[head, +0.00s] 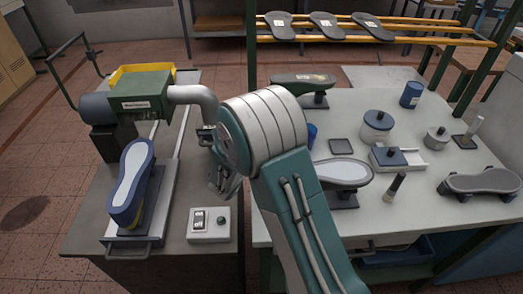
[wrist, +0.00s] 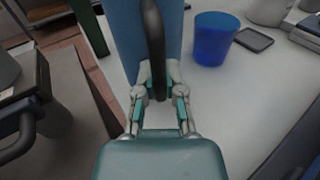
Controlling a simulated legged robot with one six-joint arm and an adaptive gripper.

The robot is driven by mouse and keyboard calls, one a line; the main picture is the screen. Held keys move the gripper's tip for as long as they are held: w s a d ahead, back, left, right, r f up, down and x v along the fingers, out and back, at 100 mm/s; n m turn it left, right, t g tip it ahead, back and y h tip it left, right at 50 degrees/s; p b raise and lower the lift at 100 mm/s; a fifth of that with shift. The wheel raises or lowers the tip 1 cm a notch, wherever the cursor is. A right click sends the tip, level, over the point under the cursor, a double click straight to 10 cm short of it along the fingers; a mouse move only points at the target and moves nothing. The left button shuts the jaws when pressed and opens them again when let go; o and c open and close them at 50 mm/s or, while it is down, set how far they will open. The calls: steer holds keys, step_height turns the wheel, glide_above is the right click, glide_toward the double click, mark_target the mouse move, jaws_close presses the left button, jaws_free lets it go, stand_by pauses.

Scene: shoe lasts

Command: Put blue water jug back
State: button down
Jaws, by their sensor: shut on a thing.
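The blue water jug (wrist: 132,32) stands large in front of my gripper in the wrist view, with its dark upright handle (wrist: 153,40) facing me. My gripper (wrist: 160,92) is shut on that handle, one finger on each side. The jug's top is cut off by the picture edge, and whether its base touches the table cannot be told. In the head view my arm hides the jug.
A blue cup (wrist: 214,40) stands right of the jug on the pale table (wrist: 230,110), near a dark square tray (wrist: 254,40). Shoe lasts, including one with a white sole (head: 342,172), and jars occupy the table. A machine bench (head: 190,262) stands left, across a gap.

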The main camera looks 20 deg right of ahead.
steer(key=shift+f, duration=1.75)
steer(key=shift+f, duration=0.1)
steer(key=c, duration=0.7)
jaws_free()
steer(key=shift+c, duration=0.2)
steer(key=v, duration=1.2)
